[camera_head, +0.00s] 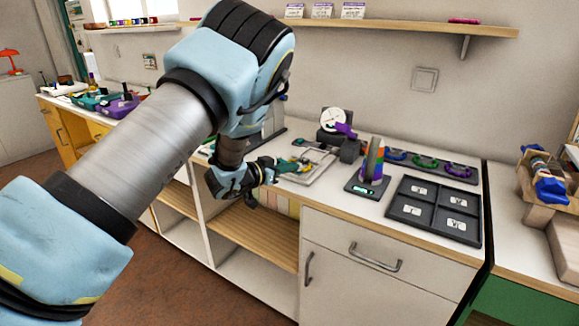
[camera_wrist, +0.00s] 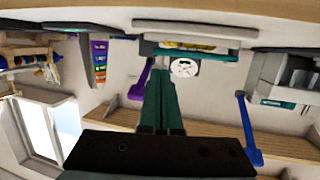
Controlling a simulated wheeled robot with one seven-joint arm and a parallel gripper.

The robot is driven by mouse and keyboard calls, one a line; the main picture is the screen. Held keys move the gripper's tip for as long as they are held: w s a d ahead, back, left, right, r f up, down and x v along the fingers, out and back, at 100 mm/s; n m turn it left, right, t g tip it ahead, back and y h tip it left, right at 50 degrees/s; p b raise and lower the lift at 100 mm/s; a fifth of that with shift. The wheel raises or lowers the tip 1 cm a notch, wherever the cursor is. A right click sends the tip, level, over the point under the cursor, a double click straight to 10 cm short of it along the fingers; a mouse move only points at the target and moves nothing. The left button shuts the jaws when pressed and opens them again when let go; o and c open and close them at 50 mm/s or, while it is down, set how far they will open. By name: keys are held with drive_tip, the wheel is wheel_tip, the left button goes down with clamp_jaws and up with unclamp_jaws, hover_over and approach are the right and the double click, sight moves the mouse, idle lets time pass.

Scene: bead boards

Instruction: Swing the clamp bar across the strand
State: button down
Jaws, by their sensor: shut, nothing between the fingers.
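My gripper (camera_head: 286,167) is over the counter at the edge of a pale bead board (camera_head: 312,170). Its dark green fingers (camera_wrist: 165,128) are together and empty in the wrist view. The board's far side in the head view has small green and yellow parts, too small to tell apart. In the wrist view, which looks upside down, a pale tray-like frame (camera_wrist: 190,26) with yellowish pieces lies beyond the fingertips. A purple bar (camera_wrist: 141,80) is left of the fingers, apart from them; a purple piece (camera_head: 346,130) shows by the dial. I cannot tell which part is the clamp bar or strand.
A white round dial (camera_head: 333,119) on a dark stand is behind the board. Purple and green items (camera_head: 119,106) sit on the left counter. A shelf (camera_head: 400,27) hangs above.

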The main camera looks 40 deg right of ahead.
drive_tip(key=d+n+t+b, duration=0.1)
drive_tip(key=t, duration=0.1)
drive_tip(key=s+d+n+t+b, duration=0.1)
drive_tip(key=d+n+t+b, duration=0.1)
drive_tip(key=shift+d+f+y, duration=0.1)
drive_tip(key=shift+f+y, duration=0.1)
drive_tip(key=shift+y, duration=0.1)
drive_tip(key=shift+d+r+b, duration=0.1)
drive_tip(key=shift+d+b, duration=0.55)
drive_tip(key=shift+b, duration=0.05)
drive_tip(key=shift+s+d+r, duration=0.1)
drive_tip(key=shift+d+r, duration=0.05)
drive_tip(key=shift+r, duration=0.05)
